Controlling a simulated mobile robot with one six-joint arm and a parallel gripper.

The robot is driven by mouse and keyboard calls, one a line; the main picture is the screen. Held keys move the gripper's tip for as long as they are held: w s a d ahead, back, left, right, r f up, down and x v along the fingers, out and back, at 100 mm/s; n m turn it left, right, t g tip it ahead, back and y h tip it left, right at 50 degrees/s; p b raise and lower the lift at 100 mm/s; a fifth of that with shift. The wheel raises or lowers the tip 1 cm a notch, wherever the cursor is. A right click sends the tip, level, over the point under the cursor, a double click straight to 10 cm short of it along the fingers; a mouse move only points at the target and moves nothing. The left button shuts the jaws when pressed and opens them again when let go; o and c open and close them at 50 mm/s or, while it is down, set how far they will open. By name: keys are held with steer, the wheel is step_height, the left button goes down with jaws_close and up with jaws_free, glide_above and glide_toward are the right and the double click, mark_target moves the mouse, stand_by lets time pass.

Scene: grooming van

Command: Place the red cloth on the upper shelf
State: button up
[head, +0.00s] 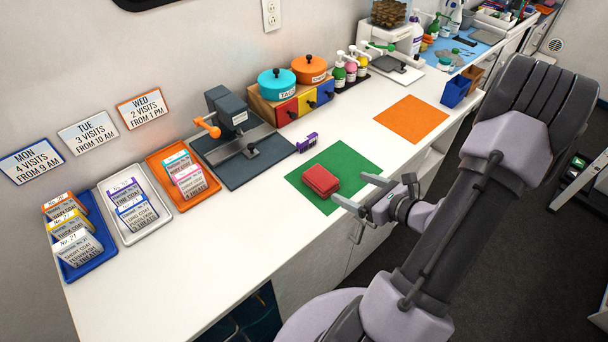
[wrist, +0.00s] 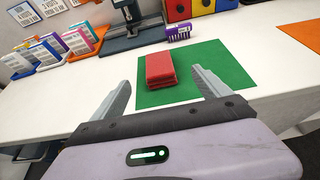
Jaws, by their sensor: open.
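The red cloth (head: 320,181) is a folded, layered block lying on the green mat (head: 352,166) on the white counter. It also shows in the wrist view (wrist: 161,69), ahead of my gripper and between the lines of its two fingers. My gripper (head: 356,192) is open and empty, just right of the cloth at the counter's front edge, apart from it. In the wrist view both fingers (wrist: 163,90) are spread wide. I cannot make out an upper shelf for certain in either view.
An orange mat (head: 411,119) lies farther along the counter. Trays with cards, such as the blue tray (head: 91,262), fill the left end. The counter's front strip is clear.

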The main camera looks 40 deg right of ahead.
mark_target(322, 177)
steer(key=b+x, duration=0.1)
steer(key=x, duration=0.6)
steer(key=shift+w+a+f, duration=0.1)
steer(key=shift+w+f, duration=0.1)
steer(key=shift+f, duration=0.05)
steer(key=b+x, duration=0.1)
steer(key=x, duration=0.2)
steer(key=b+x, duration=0.1)
steer(key=x, duration=0.1)
steer(key=shift+w+a+f, duration=0.25)
steer(key=shift+f, duration=0.1)
steer(key=shift+r, duration=0.1)
steer(key=shift+c, duration=0.2)
steer(key=c, duration=1.5)
steer(key=shift+r, duration=0.1)
